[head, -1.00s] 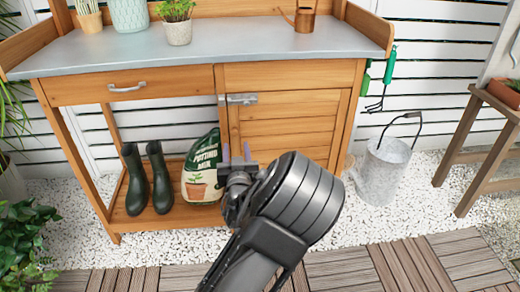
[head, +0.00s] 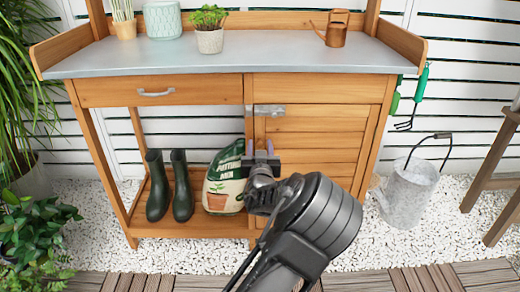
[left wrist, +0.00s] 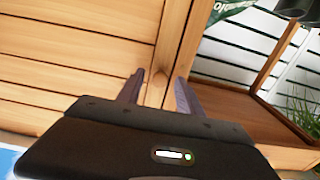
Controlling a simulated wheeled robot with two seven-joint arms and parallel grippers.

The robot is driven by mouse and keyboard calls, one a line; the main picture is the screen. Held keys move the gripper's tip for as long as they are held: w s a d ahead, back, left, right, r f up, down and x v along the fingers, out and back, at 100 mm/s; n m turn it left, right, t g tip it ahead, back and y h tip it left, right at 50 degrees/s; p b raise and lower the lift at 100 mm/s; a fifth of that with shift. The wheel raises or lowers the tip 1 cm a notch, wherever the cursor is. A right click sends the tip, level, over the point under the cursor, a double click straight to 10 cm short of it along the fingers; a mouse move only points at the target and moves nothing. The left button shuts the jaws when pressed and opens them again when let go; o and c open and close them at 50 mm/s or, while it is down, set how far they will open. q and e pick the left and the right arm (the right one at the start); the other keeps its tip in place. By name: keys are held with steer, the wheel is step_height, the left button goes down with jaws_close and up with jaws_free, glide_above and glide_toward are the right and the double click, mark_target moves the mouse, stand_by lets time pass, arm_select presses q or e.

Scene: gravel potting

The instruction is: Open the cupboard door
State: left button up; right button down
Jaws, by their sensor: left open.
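The cupboard door (head: 318,128) is a slatted wooden panel under the right half of the potting bench and looks closed. A grey metal handle or latch (head: 267,110) sits at its upper left corner. My left gripper (head: 260,147) is open and empty, a little below the handle, in front of the door's left edge. In the left wrist view its two fingers (left wrist: 160,92) point at the wooden edge beside the slatted door (left wrist: 70,65). I cannot tell whether they touch the wood. The handle does not show in the wrist view. My right gripper is not in view.
A potting mix bag (head: 224,182) and dark boots (head: 170,185) stand on the lower shelf left of the door. The bench top (head: 260,58) holds plant pots and a copper watering can (head: 337,30).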

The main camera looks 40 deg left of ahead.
arm_select(q)
steer(key=shift+w+a, duration=0.15)
steer(key=shift+w, duration=0.05)
steer(key=shift+c, duration=0.2)
jaws_close()
stand_by(1.2)
